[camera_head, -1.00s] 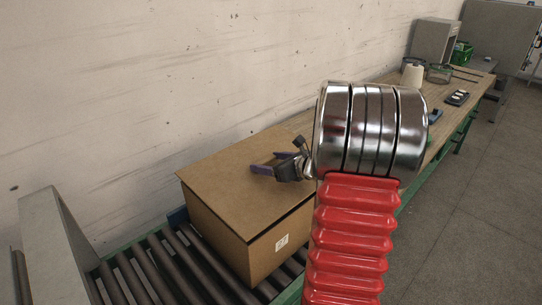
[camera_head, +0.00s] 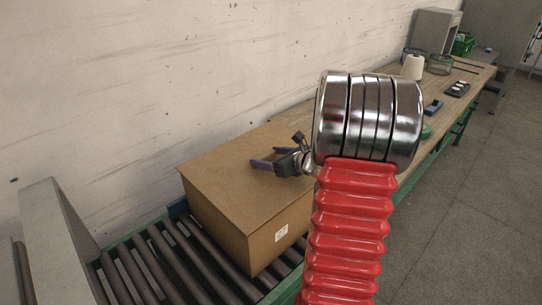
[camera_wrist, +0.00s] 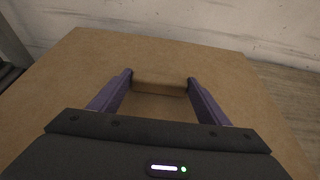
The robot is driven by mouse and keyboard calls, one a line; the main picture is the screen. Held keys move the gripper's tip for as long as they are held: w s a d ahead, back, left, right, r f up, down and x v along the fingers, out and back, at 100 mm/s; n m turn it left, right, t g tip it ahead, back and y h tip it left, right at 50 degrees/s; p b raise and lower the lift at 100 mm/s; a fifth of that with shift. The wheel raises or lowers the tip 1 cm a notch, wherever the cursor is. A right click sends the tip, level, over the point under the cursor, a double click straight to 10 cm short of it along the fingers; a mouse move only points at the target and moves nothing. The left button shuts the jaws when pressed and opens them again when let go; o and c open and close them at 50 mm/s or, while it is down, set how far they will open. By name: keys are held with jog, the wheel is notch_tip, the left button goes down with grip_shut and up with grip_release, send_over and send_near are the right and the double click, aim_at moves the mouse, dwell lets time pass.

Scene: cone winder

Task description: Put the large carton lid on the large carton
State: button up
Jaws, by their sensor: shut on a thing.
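The large carton (camera_head: 252,250) is a brown box with a white label on its side, standing on the roller conveyor. The large carton lid (camera_head: 215,180) is a flat brown panel over its top; it looks level and lined up with the walls, and I see no clear gap. My gripper (camera_head: 258,164), with purple fingers, is low over the lid's middle. In the wrist view my gripper (camera_wrist: 160,82) is shut on a small brown raised grip of the lid (camera_wrist: 160,78). The lid's far edges are partly hidden behind my arm.
The roller conveyor (camera_head: 165,262) runs under the carton. A grey upright panel (camera_head: 62,240) stands at the left, and a wall is close behind. The wooden bench (camera_head: 445,100) at the right carries a white cone (camera_head: 412,67) and a dark tray (camera_head: 457,89).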

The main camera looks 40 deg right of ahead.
jog(key=shift+f, duration=0.65)
jog(key=o, duration=1.2)
jog(key=shift+o, duration=0.2)
jog(key=v, duration=1.3)
jog(key=shift+s+r, duration=0.1)
jog(key=shift+s, duration=0.2)
